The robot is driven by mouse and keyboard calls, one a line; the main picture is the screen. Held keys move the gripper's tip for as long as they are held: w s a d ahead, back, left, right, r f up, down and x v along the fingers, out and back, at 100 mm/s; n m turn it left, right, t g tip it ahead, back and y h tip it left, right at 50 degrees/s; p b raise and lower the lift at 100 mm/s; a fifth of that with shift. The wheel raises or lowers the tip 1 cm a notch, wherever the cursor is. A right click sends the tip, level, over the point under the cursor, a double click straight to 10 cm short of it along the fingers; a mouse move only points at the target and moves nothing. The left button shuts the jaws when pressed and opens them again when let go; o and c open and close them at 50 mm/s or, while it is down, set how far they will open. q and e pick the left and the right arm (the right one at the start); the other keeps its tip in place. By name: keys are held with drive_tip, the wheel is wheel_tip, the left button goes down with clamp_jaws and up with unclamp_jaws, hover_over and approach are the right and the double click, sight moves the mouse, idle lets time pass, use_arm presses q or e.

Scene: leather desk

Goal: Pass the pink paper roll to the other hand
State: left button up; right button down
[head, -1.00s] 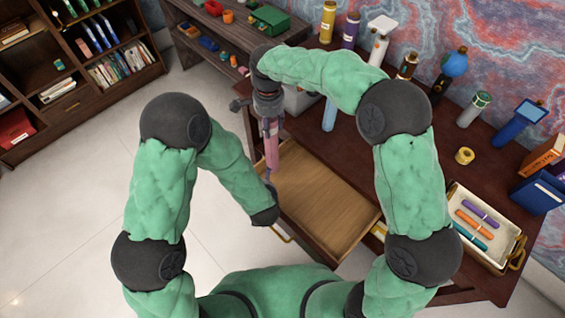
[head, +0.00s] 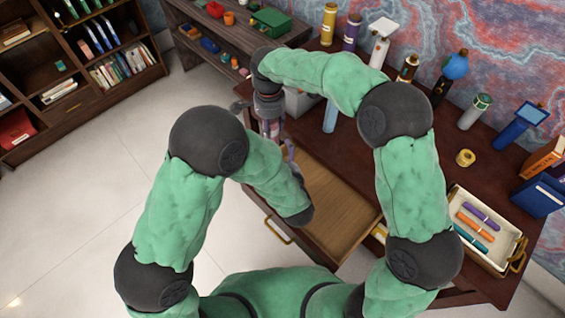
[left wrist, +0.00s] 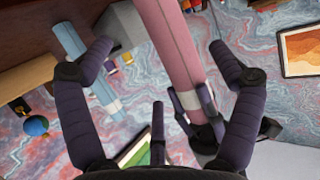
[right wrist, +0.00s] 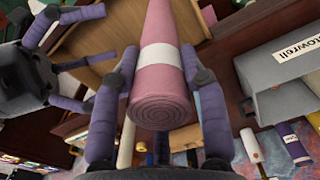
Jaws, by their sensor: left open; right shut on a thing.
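The pink paper roll (right wrist: 160,110), with a white band, is held in my right gripper (right wrist: 163,68). In the right wrist view its coiled end faces the camera and a finger lies on each side. In the head view my right gripper (head: 268,104) is over the far left of the desk, with the roll mostly hidden below it. My left gripper (left wrist: 160,48) is open. In the left wrist view the roll (left wrist: 170,40) runs between its spread fingers, with no clear contact. The open left fingers also show at the upper left of the right wrist view (right wrist: 62,38).
An open wooden drawer (head: 335,200) lies beneath the arms. A grey box (right wrist: 280,80) stands near the roll, and a blue cylinder (head: 330,115) stands beside it.

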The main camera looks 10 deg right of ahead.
use_arm(q)
drive_tip(key=x, duration=0.7)
drive_tip(key=shift+w, duration=0.25)
drive_tip(key=shift+f, duration=0.1)
drive_tip(key=shift+c, duration=0.2)
drive_tip(key=c, duration=1.3)
drive_tip(key=shift+c, duration=0.2)
use_arm(e)
drive_tip(key=c, duration=0.6)
unclamp_jaws()
wheel_tip(320, 180, up, 12)
